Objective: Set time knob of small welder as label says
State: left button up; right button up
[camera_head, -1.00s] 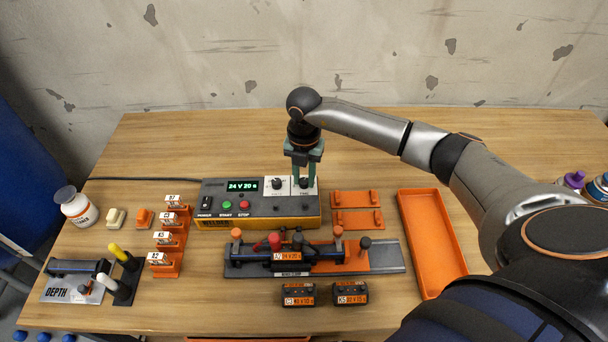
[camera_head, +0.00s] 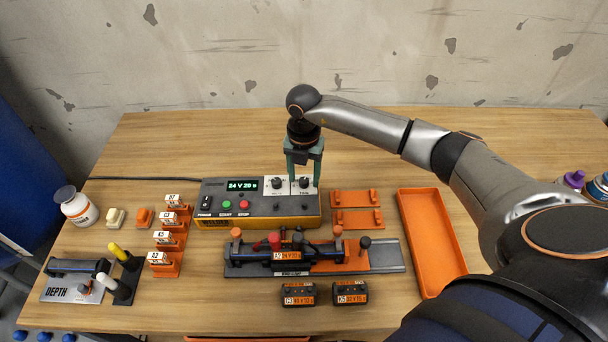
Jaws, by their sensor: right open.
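The small welder (camera_head: 262,221) is a grey and yellow box at the middle of the table. Its lit display (camera_head: 242,185) seems to read 24 V 20 s. The time knob (camera_head: 304,182) is a dark knob on the right white panel, beside a similar voltage knob (camera_head: 277,183). My right gripper (camera_head: 304,180) points down over the time knob, open, with its green fingers on either side of it. I cannot tell whether they touch it. A black fitting with an orange label (camera_head: 288,256) sits in the clamp in front; its small print is hard to read. My left gripper is not in view.
Two labelled black fittings (camera_head: 299,294) lie in front of the clamp rail (camera_head: 388,257). An orange tray (camera_head: 433,243) and orange holders (camera_head: 357,219) are at the right. A labelled orange rack (camera_head: 170,240), white bottle (camera_head: 77,206) and depth gauge (camera_head: 75,281) stand at the left.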

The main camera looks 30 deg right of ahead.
aim_at(304, 180)
notch_tip(304, 180, up, 12)
jog(key=b, duration=0.1)
jog(key=shift+r, duration=0.15)
jog(key=shift+s, duration=0.1)
dwell(0.5)
